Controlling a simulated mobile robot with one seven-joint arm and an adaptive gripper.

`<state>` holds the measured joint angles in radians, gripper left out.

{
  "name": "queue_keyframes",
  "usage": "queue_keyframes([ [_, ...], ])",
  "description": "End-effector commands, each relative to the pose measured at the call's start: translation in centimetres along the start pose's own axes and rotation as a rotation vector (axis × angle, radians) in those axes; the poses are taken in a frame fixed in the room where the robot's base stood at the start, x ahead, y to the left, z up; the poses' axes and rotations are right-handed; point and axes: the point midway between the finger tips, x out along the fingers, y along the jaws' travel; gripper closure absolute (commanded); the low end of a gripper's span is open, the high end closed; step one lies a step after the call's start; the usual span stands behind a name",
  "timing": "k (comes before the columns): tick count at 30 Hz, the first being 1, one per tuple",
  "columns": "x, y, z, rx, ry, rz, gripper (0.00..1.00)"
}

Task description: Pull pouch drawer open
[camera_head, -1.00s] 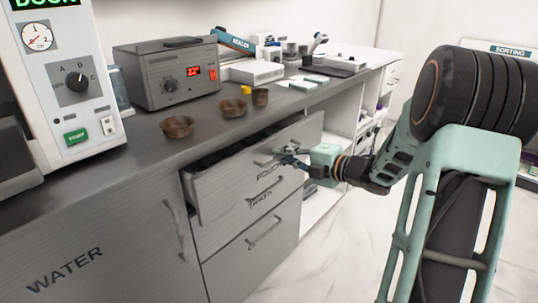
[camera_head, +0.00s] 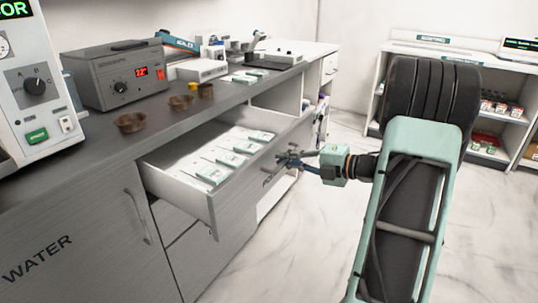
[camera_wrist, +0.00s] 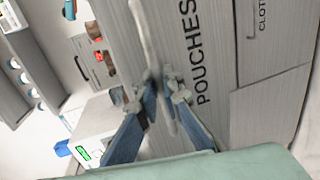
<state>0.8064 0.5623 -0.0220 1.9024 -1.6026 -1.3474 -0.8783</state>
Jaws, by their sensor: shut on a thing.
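The pouch drawer (camera_head: 232,194) is pulled well out of the grey cabinet in the head view, its inside showing. White packets with green marks (camera_head: 228,150) lie in rows in it. Its front, lettered POUCHES, fills much of the wrist view (camera_wrist: 220,120). My gripper (camera_head: 286,158) is at the drawer front, shut on the bar handle. In the wrist view its two blue fingers (camera_wrist: 163,90) are on either side of the pale handle (camera_wrist: 143,40). The handle is mostly hidden by the gripper in the head view.
The grey counter (camera_head: 110,148) above holds brown bowls (camera_head: 131,122), a grey heater box (camera_head: 112,76) and a white machine (camera_head: 35,95). A WATER door (camera_head: 85,235) is at the left. White shelves (camera_head: 480,90) stand at the back right. The marble floor (camera_head: 280,255) before the drawer is clear.

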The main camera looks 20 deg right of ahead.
Motion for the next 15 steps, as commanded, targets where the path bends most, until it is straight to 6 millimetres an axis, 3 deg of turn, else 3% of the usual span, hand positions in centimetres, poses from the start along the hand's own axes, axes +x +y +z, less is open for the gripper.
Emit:
queue_keyframes([
  [6,-5.5,-1.1,0.1,0.000,-0.004,-0.001,1.00],
  [15,-10.5,-2.2,0.1,0.000,-0.003,0.000,1.00],
])
